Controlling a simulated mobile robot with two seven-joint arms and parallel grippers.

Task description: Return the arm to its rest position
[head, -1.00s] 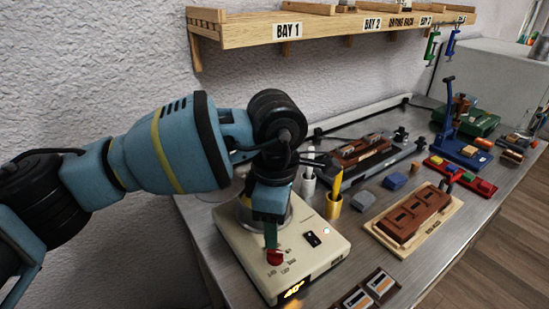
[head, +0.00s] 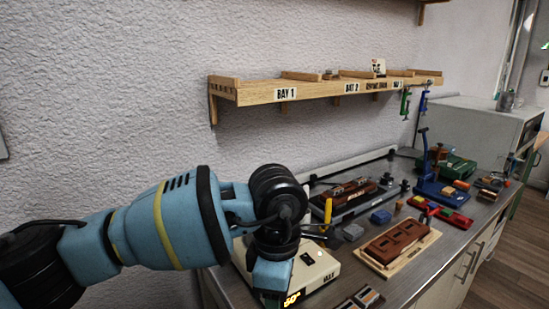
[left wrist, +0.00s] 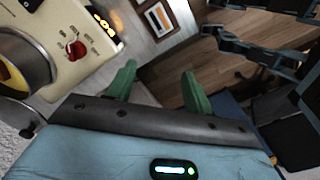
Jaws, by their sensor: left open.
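My left arm comes in from the left in the head view and hangs over the cream heater unit (head: 318,268) at the near end of the bench. The left gripper's fingers are hidden in the head view. In the left wrist view the left gripper (left wrist: 158,90) is open, its two green fingers apart with nothing between them. The heater unit (left wrist: 66,40) with its red knob (left wrist: 76,50) and lit orange display shows beside the fingers at the upper left. My right gripper cannot be made out in these views.
A wooden shelf (head: 310,91) with bay labels runs along the wall above the bench. A brown block on a pale board (head: 400,243), a blue press (head: 436,170) and a red rack (head: 440,213) stand on the bench. Wooden floor is clear at the right.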

